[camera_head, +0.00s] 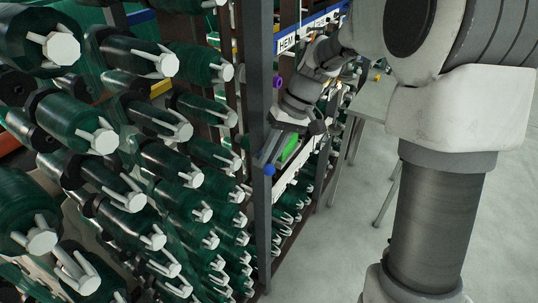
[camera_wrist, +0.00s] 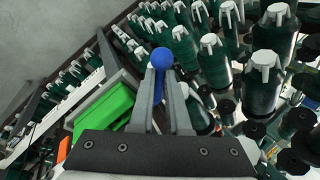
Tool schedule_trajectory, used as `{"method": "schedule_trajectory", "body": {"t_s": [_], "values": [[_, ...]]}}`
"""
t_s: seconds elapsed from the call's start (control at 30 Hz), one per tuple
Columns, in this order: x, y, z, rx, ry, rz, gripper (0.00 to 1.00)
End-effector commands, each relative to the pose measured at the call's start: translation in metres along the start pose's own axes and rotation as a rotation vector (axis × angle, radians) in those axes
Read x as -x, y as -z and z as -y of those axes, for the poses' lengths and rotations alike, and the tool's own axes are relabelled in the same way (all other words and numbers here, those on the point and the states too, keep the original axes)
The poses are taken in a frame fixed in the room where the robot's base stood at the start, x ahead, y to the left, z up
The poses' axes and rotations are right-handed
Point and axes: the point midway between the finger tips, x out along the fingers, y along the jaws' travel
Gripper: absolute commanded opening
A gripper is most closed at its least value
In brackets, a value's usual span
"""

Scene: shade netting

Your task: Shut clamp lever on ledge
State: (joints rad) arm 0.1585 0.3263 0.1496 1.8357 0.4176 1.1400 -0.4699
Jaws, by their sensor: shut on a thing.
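The clamp lever ends in a blue ball knob (camera_wrist: 161,58), seen in the wrist view just at the tips of my gripper (camera_wrist: 167,76). My two grey fingers are close together and shut on the lever, with the ball showing beyond the tips. The fingers hide most of the lever's shaft. A bright green block (camera_wrist: 105,104) lies left of the fingers. In the head view the blue knob (camera_head: 269,170) is at the front end of a narrow ledge by a dark post, and the green block (camera_head: 290,148) is behind it. The lever's pivot is hidden.
Rows of green thread spools with white-ended holders (camera_head: 140,200) fill the left and come close to the gripper's right side in the wrist view. A dark upright post (camera_head: 257,120) stands beside the ledge. A purple knob (camera_head: 277,82) is above. Open floor (camera_head: 335,240) lies right.

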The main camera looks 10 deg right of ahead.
Motion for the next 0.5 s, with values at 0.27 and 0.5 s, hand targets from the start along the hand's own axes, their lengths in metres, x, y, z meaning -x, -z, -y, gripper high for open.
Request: {"method": "schedule_trajectory", "body": {"t_s": [0.27, 0.5], "values": [[0.001, 0.0009, 0.0002, 0.0, -0.001, -0.004, 0.23], [0.0004, 0.0005, 0.0001, -0.001, 0.0, -0.002, 0.25]]}}
